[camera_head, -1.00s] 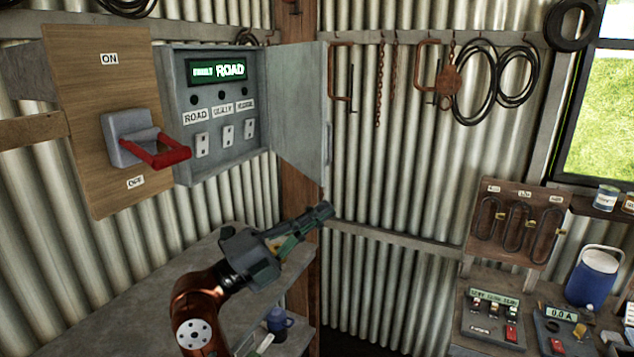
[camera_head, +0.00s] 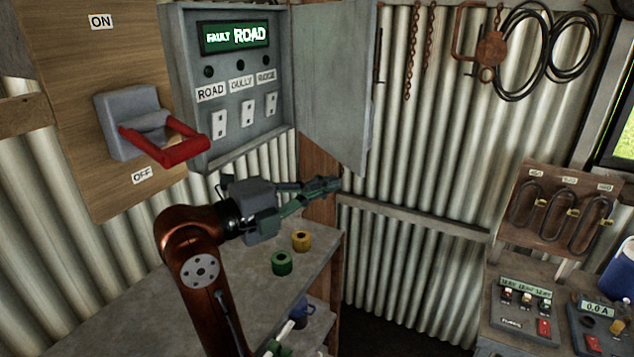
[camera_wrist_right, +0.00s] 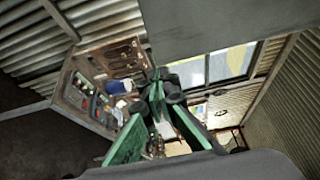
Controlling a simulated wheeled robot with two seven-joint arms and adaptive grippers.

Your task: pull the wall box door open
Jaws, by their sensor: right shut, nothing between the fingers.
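The grey wall box (camera_head: 228,130) hangs on the corrugated wall at upper left in the head view. Its door (camera_head: 335,85) stands swung open to the right, showing the panel with a green display (camera_head: 235,37) reading "FAULT ROAD" and a row of three switches. My right gripper (camera_head: 335,184) is below the door's lower edge, apart from the box, with nothing held. In the right wrist view its green fingers (camera_wrist_right: 155,100) point out toward the window and bench. The door handle does not show clearly. My left gripper is not in view.
A wooden board with a red-handled lever switch (camera_head: 165,140) is left of the box. Below lies a grey bench (camera_head: 230,295) with a green roll (camera_head: 282,262) and a yellow roll (camera_head: 301,240). A hook board (camera_head: 562,215) is at right.

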